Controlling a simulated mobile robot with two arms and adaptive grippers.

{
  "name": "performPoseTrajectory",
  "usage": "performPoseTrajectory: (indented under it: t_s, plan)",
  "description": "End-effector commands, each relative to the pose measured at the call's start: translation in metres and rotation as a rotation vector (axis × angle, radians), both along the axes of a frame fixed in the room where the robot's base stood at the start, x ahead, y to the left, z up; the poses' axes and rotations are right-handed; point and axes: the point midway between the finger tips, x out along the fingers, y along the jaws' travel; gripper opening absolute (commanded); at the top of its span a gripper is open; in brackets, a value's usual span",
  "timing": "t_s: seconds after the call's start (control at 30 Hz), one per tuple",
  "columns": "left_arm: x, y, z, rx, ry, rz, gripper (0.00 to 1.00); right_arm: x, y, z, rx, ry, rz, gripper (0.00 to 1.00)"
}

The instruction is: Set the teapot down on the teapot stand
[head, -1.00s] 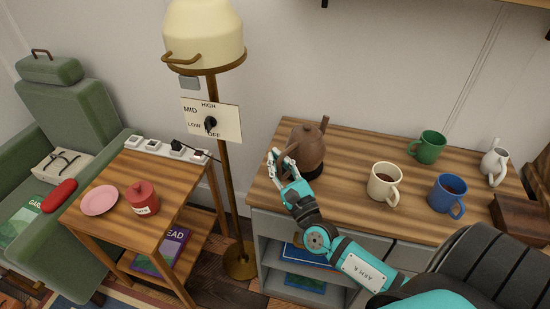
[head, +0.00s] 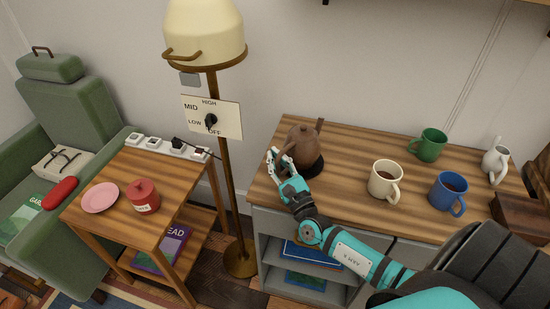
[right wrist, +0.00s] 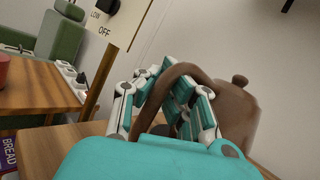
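The brown teapot (head: 302,150) is at the left end of the wooden cabinet top, spout to the right. The dark round teapot stand (head: 315,169) shows beneath it, mostly at its lower right. The teapot sits off-centre to the left of the stand; I cannot tell whether its base touches anything. My right gripper (head: 277,161) is at the teapot's left side. In the right wrist view its fingers (right wrist: 160,105) are closed around the teapot's curved handle (right wrist: 178,72). The teapot body (right wrist: 235,112) is beyond them, and the stand is not clear there. My left gripper is out of view.
A cream mug (head: 384,181), blue mug (head: 448,193), green mug (head: 431,145) and white jug (head: 495,162) stand to the right. A floor lamp (head: 221,160) rises left of the cabinet. Beyond it is a side table (head: 115,225) with a red jar (head: 145,197).

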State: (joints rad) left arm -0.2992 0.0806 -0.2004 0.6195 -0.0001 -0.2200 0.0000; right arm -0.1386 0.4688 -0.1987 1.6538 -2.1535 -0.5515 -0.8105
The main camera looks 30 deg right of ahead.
Motion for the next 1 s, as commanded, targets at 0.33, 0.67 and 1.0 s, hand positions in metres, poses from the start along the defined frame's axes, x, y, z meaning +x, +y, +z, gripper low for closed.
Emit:
performPoseTrajectory:
  t_s: [0.33,0.67,1.0]
  plan:
    - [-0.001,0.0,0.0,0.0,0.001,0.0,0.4,0.0,0.0,0.0,0.0,0.0,0.0,0.29]
    - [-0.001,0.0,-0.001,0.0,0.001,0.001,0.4,-0.011,0.001,-0.004,-0.001,0.002,0.0,0.29]
    - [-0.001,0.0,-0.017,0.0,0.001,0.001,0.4,-0.079,0.007,-0.028,-0.001,0.005,0.003,0.29]
